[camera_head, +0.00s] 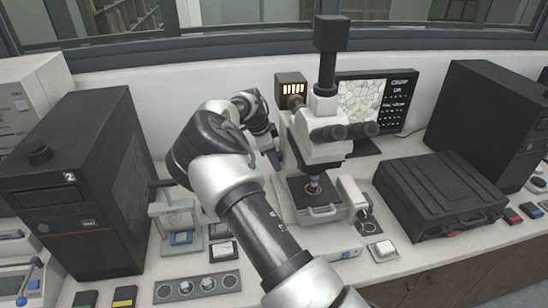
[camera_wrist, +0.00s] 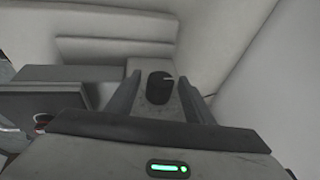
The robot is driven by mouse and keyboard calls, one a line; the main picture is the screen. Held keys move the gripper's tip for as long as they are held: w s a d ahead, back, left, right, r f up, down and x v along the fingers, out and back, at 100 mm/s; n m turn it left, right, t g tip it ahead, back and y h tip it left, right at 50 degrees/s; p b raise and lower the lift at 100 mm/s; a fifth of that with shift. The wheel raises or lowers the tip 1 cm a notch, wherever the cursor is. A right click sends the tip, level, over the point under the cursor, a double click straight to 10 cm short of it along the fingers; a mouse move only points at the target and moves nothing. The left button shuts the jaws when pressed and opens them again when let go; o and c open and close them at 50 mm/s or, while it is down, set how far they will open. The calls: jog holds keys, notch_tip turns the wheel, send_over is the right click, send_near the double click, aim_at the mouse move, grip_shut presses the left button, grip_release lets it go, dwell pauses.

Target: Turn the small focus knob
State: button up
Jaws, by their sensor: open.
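A small dark knob (camera_wrist: 160,88) with a light line on its face sits on a grey housing in the wrist view. My gripper (camera_wrist: 162,80) is open, with one finger on each side of the knob. Gaps show between the knob and both fingers, so they look apart from it. In the head view the microscope (camera_head: 318,148) stands at the centre, and my arm reaches to its left side. The knob and fingertips cannot be made out there, behind my wrist.
A dark cabinet (camera_head: 70,190) stands at left, and a black case (camera_head: 440,192) lies right of the microscope. A monitor (camera_head: 375,102) stands behind it. A pale wall closes off the wrist view's right side.

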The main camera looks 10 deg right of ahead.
jog(key=b+v, duration=0.1)
jog(key=v, duration=1.6)
jog(key=shift+r+b, duration=0.15)
jog(key=shift+b, duration=0.15)
jog(key=shift+s+a, duration=0.1)
dwell(1.0)
